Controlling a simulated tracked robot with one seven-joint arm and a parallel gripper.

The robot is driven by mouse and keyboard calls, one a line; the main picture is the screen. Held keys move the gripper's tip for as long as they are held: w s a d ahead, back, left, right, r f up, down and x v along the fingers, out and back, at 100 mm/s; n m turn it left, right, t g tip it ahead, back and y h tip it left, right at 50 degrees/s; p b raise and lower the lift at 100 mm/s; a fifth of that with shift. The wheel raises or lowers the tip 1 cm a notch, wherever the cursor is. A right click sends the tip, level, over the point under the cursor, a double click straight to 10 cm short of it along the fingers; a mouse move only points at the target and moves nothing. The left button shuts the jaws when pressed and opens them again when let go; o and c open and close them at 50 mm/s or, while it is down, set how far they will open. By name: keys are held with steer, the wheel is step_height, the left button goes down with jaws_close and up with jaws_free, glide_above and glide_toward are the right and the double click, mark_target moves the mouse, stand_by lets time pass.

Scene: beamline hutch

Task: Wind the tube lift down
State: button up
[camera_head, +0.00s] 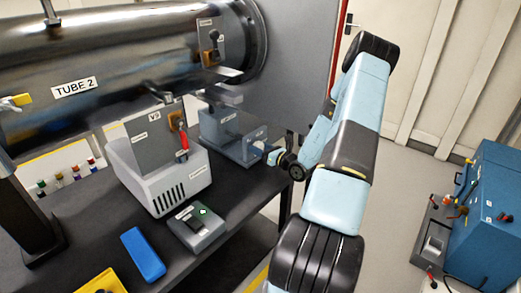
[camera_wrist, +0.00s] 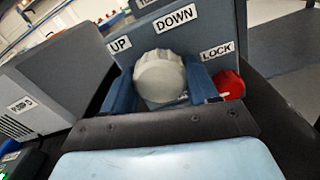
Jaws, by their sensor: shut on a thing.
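The tube lift's control panel, seen in the wrist view, is a blue-grey plate (camera_wrist: 190,38) with labels UP, DOWN and LOCK. A pale grey ribbed knob (camera_wrist: 160,72) stands below the DOWN label. My gripper (camera_wrist: 161,84) is shut on this knob, with a blue finger on each side. A red lock knob (camera_wrist: 230,84) sits just right of the right finger, below LOCK. In the head view my gripper (camera_head: 273,155) meets the right end of the blue-grey lift unit (camera_head: 232,138) on the bench. The tube marked TUBE 2 (camera_head: 120,65) lies above.
A pale pump box (camera_head: 165,180) with a red-handled valve stands left of the lift. A grey control box (camera_head: 197,228), a blue block (camera_head: 142,254) and a yellow tray (camera_head: 102,283) lie on the dark bench (camera_head: 80,235).

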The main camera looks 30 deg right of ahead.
steer(key=shift+d+m, duration=0.1)
steer(key=shift+m, duration=1.6)
steer(key=o, duration=1)
steer(key=v, duration=1.3)
steer(key=shift+s+d, duration=0.1)
steer(key=shift+s, duration=0.25)
